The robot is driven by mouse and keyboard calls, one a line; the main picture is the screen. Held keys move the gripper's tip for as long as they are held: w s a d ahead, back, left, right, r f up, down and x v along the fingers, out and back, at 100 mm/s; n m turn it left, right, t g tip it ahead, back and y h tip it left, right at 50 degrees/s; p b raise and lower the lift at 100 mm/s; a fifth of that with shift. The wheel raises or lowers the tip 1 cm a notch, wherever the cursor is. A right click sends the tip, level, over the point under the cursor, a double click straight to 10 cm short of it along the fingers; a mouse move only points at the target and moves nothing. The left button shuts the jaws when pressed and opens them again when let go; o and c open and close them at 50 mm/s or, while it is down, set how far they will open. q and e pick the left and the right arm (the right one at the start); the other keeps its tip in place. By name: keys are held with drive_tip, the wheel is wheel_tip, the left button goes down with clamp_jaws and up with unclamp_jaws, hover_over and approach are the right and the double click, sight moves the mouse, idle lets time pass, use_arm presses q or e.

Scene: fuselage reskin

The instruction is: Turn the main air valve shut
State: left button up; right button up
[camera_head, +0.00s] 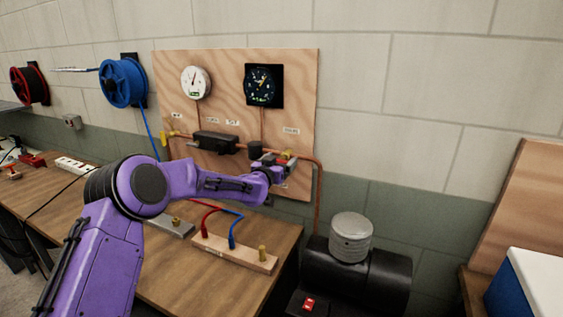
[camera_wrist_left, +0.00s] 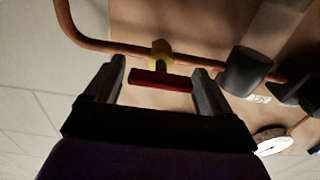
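The main air valve has a yellow body (camera_wrist_left: 160,52) and a red bar handle (camera_wrist_left: 161,80), on a copper pipe. In the head view the red handle (camera_head: 287,155) shows small at the right end of the board's pipe, partly hidden by my gripper. My left gripper (camera_wrist_left: 159,70) is open, with one finger on each side of the red handle. The handle lies crosswise between the fingers, with a gap visible to the right finger; contact at the left finger is hard to tell. In the head view my left gripper (camera_head: 277,164) is at the valve. My right gripper is not in view.
The wooden board (camera_head: 225,80) carries a white gauge (camera_head: 196,82), a black gauge (camera_head: 263,85) and a dark pipe fitting (camera_head: 216,142). A compressor (camera_head: 375,280) stands below right. The bench (camera_head: 170,280) holds a block with red and blue hoses.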

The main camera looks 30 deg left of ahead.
use_arm(q)
drive_tip(key=c, duration=0.7)
drive_tip(key=shift+f, duration=0.1)
